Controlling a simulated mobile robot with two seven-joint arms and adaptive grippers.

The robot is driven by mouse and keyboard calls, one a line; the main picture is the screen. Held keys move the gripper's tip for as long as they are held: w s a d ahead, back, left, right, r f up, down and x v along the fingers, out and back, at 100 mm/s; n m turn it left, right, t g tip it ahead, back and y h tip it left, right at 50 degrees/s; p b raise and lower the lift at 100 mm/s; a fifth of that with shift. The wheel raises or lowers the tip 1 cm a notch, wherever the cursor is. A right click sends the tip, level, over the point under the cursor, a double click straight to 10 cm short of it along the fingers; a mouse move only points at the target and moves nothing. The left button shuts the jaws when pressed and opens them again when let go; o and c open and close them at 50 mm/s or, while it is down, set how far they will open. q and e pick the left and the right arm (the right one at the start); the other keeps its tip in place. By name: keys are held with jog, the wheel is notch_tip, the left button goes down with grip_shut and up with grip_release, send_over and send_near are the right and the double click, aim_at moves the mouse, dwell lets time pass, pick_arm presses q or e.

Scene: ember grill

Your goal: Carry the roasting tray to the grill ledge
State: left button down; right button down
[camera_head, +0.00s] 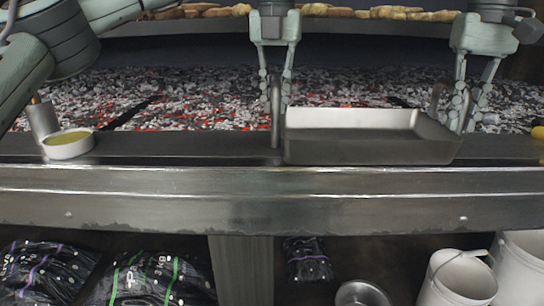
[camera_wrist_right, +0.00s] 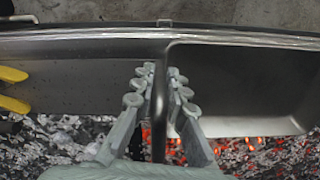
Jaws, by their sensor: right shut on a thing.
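The roasting tray (camera_head: 370,149), a grey metal pan with upright end handles, is level at the grill ledge (camera_head: 190,149), right of centre in the head view. I cannot tell whether its base touches the ledge. My right gripper (camera_head: 466,118) is shut on the tray's right handle; the right wrist view shows the fingers (camera_wrist_right: 160,85) on both sides of it, with the tray (camera_wrist_right: 240,80) to the right. My left gripper (camera_head: 276,98) has its fingers either side of the left handle (camera_head: 276,125); whether they press on it is unclear.
A small bowl of yellowish liquid (camera_head: 68,146) stands on the ledge at left. Glowing coals (camera_head: 190,100) lie behind. Yellow-handled tools (camera_wrist_right: 12,88) are close beside the right gripper. Sacks (camera_head: 155,278) and white buckets (camera_head: 460,278) are below. The ledge between bowl and tray is clear.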

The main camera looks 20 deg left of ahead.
pick_arm(q)
jog(key=c, duration=1.8)
grip_release()
jog(key=shift+a, duration=0.1)
jog(key=shift+c, duration=0.2)
pick_arm(e)
jog(key=c, duration=1.8)
grip_release()
jog(key=shift+d, duration=0.15)
jog(key=shift+c, duration=0.2)
pick_arm(q)
jog(key=o, duration=0.3)
pick_arm(e)
jog(key=o, duration=0.3)
pick_arm(q)
jog(key=shift+o, duration=0.2)
jog(key=shift+f, duration=0.1)
notch_tip(320, 180, up, 12)
jog(key=shift+f, duration=0.1)
pick_arm(e)
notch_tip(320, 180, up, 12)
jog(key=shift+a+f, duration=0.1)
jog(key=shift+a, duration=0.1)
